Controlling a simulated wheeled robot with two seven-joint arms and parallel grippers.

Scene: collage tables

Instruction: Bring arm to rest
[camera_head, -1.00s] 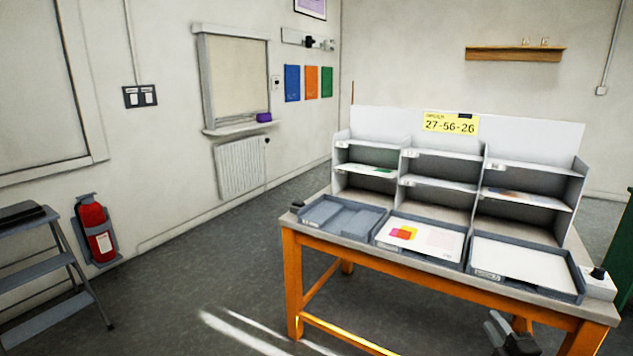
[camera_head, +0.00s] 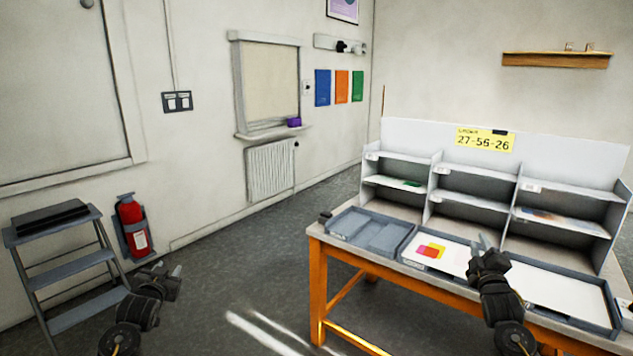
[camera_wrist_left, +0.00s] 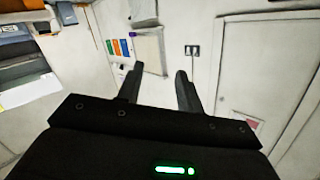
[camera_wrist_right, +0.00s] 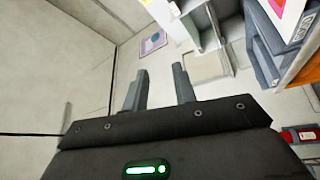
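My left gripper (camera_head: 166,278) is at the lower left of the head view, in the air in front of the step stool and fire extinguisher. In the left wrist view its two fingers (camera_wrist_left: 157,88) stand apart with nothing between them. My right gripper (camera_head: 482,248) is raised at the front of the table, in front of the trays in the head view. In the right wrist view its fingers (camera_wrist_right: 160,88) are apart and empty. The table (camera_head: 320,242) has a grey top and orange legs.
A step stool (camera_head: 72,256) and a fire extinguisher (camera_head: 133,227) are at the left. Floor between is clear.

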